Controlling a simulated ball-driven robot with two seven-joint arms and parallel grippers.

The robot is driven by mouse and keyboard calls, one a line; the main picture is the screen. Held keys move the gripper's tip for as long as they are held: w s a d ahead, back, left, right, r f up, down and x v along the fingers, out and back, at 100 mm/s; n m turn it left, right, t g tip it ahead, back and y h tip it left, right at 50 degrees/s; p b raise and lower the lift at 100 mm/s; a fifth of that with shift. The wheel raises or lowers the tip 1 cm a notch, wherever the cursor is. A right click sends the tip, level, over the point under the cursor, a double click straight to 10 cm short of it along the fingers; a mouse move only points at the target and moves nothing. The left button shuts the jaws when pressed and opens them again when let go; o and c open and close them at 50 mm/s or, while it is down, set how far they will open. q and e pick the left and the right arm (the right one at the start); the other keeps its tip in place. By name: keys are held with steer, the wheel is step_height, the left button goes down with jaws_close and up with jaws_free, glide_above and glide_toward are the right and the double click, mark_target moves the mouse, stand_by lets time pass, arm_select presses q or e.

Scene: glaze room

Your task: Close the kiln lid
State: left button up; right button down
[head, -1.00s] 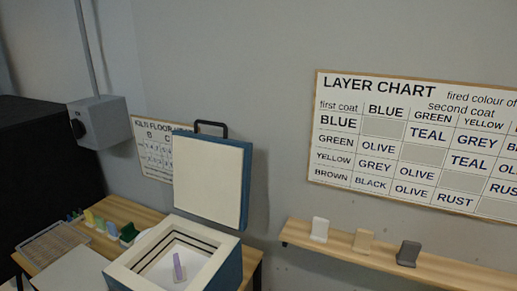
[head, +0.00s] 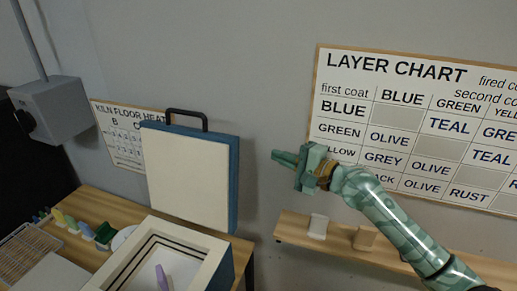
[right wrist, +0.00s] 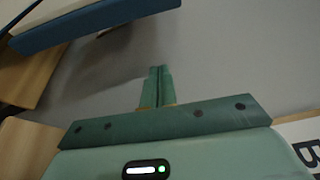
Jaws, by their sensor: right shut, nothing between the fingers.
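The kiln lid (head: 187,178) stands upright, open, at the back of the kiln. It has a cream inner face, a blue edge and a black handle (head: 187,115) on top. The kiln body (head: 208,251) is open below it, and a purple piece (head: 161,277) stands inside. My right gripper (head: 280,157) is shut and empty, in the air to the right of the lid and apart from it. In the right wrist view its fingers (right wrist: 156,80) are together, and the blue edge of the lid (right wrist: 95,28) shows at upper left. My left gripper is not in view.
A wooden shelf (head: 292,229) on the right wall carries a white tile (head: 318,227) and a tan tile (head: 364,238). A layer chart (head: 420,120) hangs behind my right arm. Several small coloured pieces and a rack (head: 25,253) lie on the table at left.

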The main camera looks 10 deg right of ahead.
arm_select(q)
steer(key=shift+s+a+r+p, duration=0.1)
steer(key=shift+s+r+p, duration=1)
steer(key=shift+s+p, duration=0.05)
arm_select(e)
steer(key=w+a, duration=0.3)
steer(key=a, duration=0.5)
steer(key=shift+w, duration=0.3)
steer(key=shift+s+r, duration=0.1)
steer(key=shift+r, duration=0.05)
